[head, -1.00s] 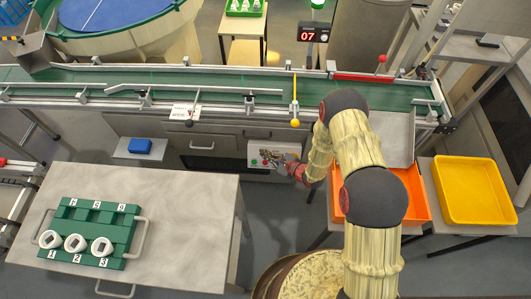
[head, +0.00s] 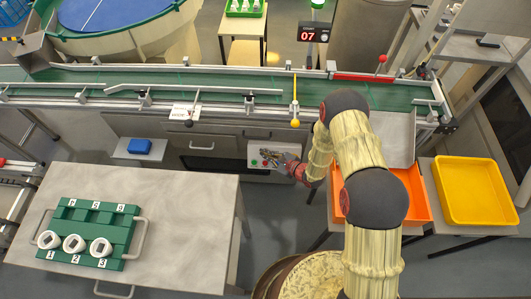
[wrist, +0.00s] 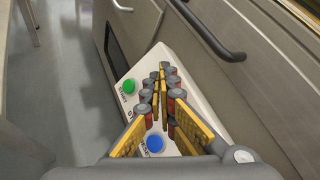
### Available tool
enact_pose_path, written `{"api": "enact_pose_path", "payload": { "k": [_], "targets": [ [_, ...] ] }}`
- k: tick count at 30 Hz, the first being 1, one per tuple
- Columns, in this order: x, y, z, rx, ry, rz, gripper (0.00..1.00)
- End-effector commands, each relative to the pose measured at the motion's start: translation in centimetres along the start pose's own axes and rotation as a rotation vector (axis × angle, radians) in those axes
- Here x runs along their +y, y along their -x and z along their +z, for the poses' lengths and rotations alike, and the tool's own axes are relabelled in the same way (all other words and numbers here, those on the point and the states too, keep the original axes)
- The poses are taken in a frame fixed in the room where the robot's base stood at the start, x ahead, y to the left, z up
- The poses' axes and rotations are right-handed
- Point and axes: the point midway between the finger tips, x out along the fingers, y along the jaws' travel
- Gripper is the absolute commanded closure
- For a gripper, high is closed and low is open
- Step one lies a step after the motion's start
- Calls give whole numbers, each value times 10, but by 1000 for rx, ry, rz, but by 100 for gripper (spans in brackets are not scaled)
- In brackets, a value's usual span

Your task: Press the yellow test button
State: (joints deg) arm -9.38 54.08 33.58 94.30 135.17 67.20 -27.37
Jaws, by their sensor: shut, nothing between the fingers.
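The white button panel (head: 284,149) sits on the front of the machine, below the conveyor. In the wrist view, the panel (wrist: 191,68) carries a green button (wrist: 130,86) labelled START and a blue button (wrist: 155,143). I cannot make out the yellow test button; my fingers, which have yellow pads of their own, cover part of the panel. My gripper (head: 265,153) is shut and empty, with its tips over the panel. In the wrist view my gripper (wrist: 161,72) points along the panel, between the green button and the panel's right edge. Contact cannot be told.
A dark handle (wrist: 205,30) runs along the cabinet front beside the panel. A grey table (head: 185,215) with a green numbered rack (head: 118,228) stands front left. An orange tray (head: 417,190) and a yellow tray (head: 475,190) are at right. A display (head: 313,32) reads 07.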

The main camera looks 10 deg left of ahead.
Motion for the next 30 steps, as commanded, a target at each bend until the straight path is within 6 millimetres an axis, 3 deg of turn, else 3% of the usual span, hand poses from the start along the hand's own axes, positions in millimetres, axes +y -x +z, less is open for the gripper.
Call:
{"api": "enact_pose_path", "payload": {
  "k": [30],
  "targets": [
    [8,10,7,1,0,0,100]
  ]
}}
